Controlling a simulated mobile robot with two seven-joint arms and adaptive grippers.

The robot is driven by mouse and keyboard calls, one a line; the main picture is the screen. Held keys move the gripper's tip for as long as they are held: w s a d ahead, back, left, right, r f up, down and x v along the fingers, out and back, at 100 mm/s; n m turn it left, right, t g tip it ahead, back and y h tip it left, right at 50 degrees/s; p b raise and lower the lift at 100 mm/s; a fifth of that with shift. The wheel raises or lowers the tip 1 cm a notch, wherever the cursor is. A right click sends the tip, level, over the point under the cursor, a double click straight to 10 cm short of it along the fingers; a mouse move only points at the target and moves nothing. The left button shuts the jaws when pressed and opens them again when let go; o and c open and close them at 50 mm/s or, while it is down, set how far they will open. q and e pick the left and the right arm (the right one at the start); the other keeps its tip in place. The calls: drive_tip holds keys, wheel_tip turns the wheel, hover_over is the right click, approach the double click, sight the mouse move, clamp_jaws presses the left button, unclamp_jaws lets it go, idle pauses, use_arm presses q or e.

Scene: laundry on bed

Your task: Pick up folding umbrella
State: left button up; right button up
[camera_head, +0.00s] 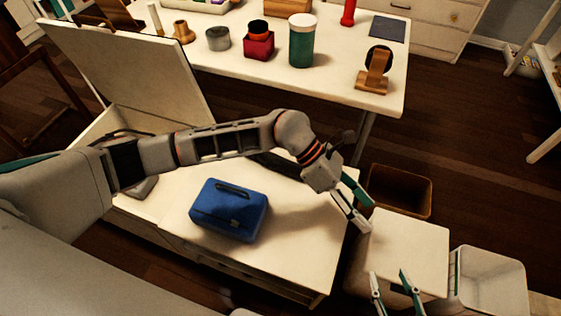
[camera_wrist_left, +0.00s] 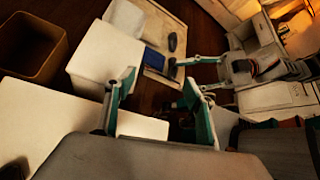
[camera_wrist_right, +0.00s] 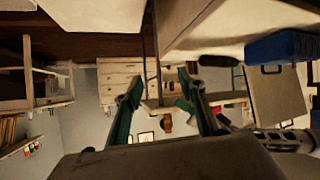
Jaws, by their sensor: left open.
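I cannot make out a folding umbrella for certain in any view. A dark elongated object (camera_head: 290,165) lies on the white bench, partly hidden behind my left arm. In the left wrist view, a small dark object (camera_wrist_left: 172,42) lies on a beige surface; I cannot tell what it is. My left gripper (camera_head: 370,216) is open and empty by the right end of the bench, above the edge of a white box. It also shows in the left wrist view (camera_wrist_left: 160,82). My right gripper (camera_head: 390,272) is lower, open and empty; its spread fingers show in the right wrist view (camera_wrist_right: 160,74).
A blue case (camera_head: 228,210) lies on the white bench (camera_head: 300,262). Beyond my left gripper stand a brown bin (camera_head: 418,188), a white box (camera_head: 412,245) and an open white bin (camera_head: 495,290). A table (camera_head: 330,85) with several items is behind.

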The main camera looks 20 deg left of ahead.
use_arm(q)
drive_tip(key=w+a+f+m+t+y+b, duration=0.1)
drive_tip(key=w+a+f+m+y+b, duration=0.1)
drive_tip(key=w+a+f+y, duration=0.55)
drive_tip(key=m+t+y+b, duration=0.2)
drive_tip(key=y, duration=0.1)
hover_over(282, 160)
drive_tip(key=shift+s+f, duration=0.15)
drive_tip(key=shift+f, duration=0.45)
drive_tip(key=shift+a+f+y, duration=0.15)
drive_tip(key=shift+a+y, duration=0.1)
drive_tip(key=shift+a, duration=0.05)
drive_tip(key=f+b, duration=0.1)
drive_tip(key=f, duration=0.1)
drive_tip(key=f+b, duration=0.1)
drive_tip(key=f, duration=0.4)
drive_tip(key=shift+d+b, duration=0.25)
drive_tip(key=shift+b, duration=0.15)
drive_tip(key=shift+f, duration=0.25)
drive_tip(key=shift+r, duration=0.3)
drive_tip(key=shift+c, duration=0.7)
drive_tip(key=c, duration=1.3)
use_arm(e)
drive_tip(key=a+f, duration=0.1)
drive_tip(key=a+m, duration=0.1)
drive_tip(key=a, duration=0.1)
drive_tip(key=shift+f+y, duration=0.35)
drive_tip(key=shift+y, duration=0.05)
